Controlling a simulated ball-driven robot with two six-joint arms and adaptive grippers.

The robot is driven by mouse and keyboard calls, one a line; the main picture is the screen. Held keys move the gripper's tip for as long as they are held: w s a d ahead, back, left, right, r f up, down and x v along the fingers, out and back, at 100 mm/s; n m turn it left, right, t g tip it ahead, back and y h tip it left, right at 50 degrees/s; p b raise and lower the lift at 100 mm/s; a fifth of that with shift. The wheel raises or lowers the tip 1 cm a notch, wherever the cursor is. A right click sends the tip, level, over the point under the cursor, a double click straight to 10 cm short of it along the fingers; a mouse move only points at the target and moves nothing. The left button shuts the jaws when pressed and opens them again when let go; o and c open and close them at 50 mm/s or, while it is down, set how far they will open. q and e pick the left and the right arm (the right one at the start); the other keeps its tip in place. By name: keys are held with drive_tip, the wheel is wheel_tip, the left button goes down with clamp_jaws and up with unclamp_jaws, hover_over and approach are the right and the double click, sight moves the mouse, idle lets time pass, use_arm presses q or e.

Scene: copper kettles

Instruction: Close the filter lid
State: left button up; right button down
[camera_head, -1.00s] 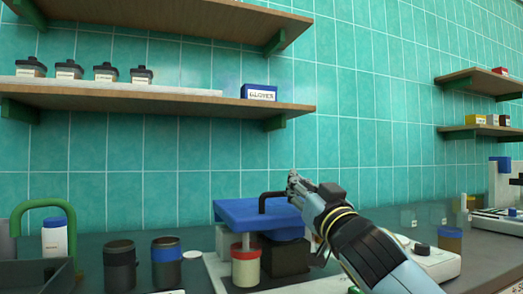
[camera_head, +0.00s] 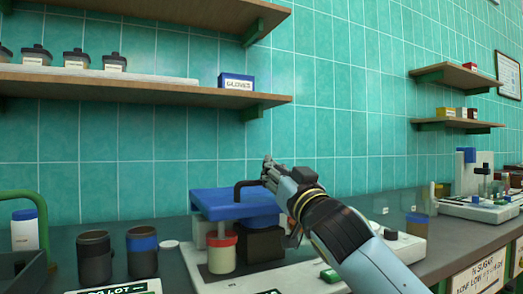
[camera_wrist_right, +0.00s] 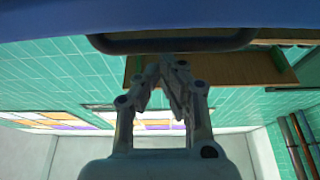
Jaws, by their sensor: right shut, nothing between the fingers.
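The filter lid is a flat blue plate (camera_head: 215,205) on a white machine at the back of the counter. It lies roughly level, over a red-banded white jar (camera_head: 222,254) and a black block (camera_head: 262,243). Its black handle (camera_head: 237,190) is at its right side. My right gripper (camera_head: 267,163) is shut and empty beside the handle's upper end; contact is unclear in the head view. In the right wrist view, the lid (camera_wrist_right: 160,20) and handle (camera_wrist_right: 170,45) are across the top, with my shut fingertips (camera_wrist_right: 167,62) just below the handle. My left gripper is not visible.
Two dark jars (camera_head: 95,258) (camera_head: 142,255) stand left of the machine's white base (camera_head: 300,278). A shelf (camera_head: 130,93) with a blue box (camera_head: 236,82) hangs above. Another white machine (camera_head: 485,207) stands at the right.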

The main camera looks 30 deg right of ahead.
drive_tip(key=r+p, duration=0.1)
drive_tip(key=r, duration=0.2)
drive_tip(key=shift+w+r, duration=0.1)
drive_tip(key=shift+w, duration=0.1)
use_arm(q)
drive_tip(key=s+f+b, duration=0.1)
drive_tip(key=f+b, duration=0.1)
drive_tip(key=b, duration=0.2)
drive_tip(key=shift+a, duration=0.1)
use_arm(e)
drive_tip(key=f+v, duration=0.1)
drive_tip(key=v, duration=0.9)
drive_tip(key=shift+w+f, duration=0.1)
drive_tip(key=shift+f, duration=0.05)
